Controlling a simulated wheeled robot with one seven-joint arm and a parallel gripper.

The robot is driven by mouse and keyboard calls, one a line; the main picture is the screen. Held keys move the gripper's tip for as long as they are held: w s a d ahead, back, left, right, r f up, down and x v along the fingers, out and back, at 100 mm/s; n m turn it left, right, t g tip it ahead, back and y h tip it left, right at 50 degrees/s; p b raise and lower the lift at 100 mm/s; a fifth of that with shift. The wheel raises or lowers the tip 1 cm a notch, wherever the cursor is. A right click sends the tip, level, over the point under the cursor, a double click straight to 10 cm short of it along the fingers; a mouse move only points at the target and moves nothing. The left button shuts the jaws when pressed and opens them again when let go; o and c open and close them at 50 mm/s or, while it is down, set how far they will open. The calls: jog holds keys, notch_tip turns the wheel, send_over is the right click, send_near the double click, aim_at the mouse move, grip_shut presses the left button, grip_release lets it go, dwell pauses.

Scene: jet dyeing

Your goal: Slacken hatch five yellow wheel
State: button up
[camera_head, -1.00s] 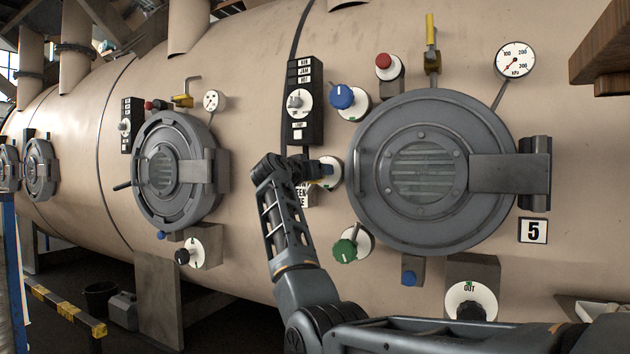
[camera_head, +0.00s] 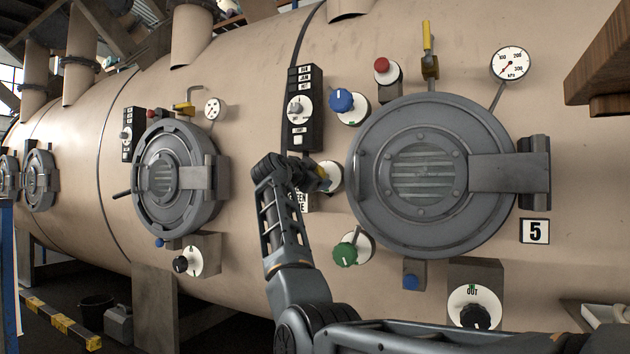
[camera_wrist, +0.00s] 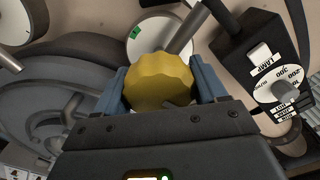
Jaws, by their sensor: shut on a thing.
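Hatch five is the large round grey hatch (camera_head: 370,200) at the right of the head view, beside the plate marked 5 (camera_head: 535,231). The yellow wheel (camera_wrist: 158,82) is a scalloped knob in the wrist view, on a stem in front of a white dial (camera_wrist: 150,42) with a green mark. My gripper (camera_wrist: 160,88) is shut on it, one blue-grey finger on each side. In the head view my gripper (camera_head: 318,178) is at the left of the hatch, and my wrist hides most of the wheel there. The white dial edge (camera_head: 335,180) shows behind it.
A blue wheel (camera_head: 341,100) is above, and a green wheel (camera_head: 345,254) is below. A red knob (camera_head: 381,65), a yellow lever (camera_head: 427,38) and a pressure gauge (camera_head: 510,64) sit above the hatch.

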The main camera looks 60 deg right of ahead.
jog(key=shift+m, duration=0.6)
jog(key=o, duration=1)
jog(key=shift+c, duration=0.2)
jog(key=shift+a, duration=0.15)
jog(key=a, duration=0.7)
jog(key=shift+s+a, duration=0.3)
jog(key=shift+s, duration=0.05)
